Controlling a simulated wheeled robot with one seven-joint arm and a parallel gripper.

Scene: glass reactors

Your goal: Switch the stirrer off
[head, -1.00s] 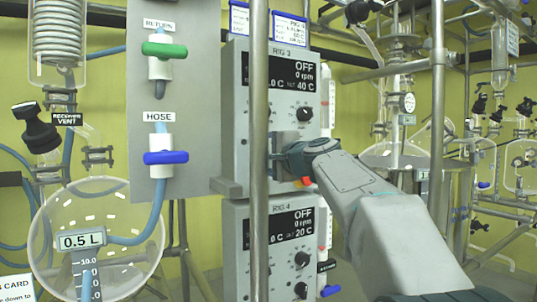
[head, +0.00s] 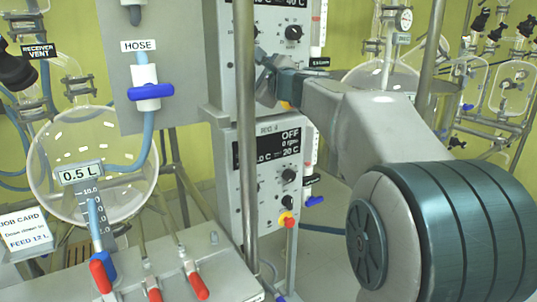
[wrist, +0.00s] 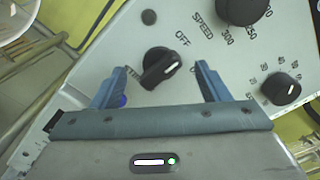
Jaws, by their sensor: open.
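A larger knob (wrist: 243,10) marked SPEED is above, and another knob (wrist: 281,88) is to the right. In the head view my gripper (head: 262,76) is at the lower front of the upper control box (head: 228,50); the arm hides part of it. Its display is mostly out of frame.
A metal post (head: 246,190) stands in front of the boxes. The RIG 4 box (head: 262,215) below reads OFF, 0 rpm. The hose valve (head: 147,91) and a 0.5 L glass vessel (head: 60,150) are left. A bench with red-handled valves (head: 195,285) is in front.

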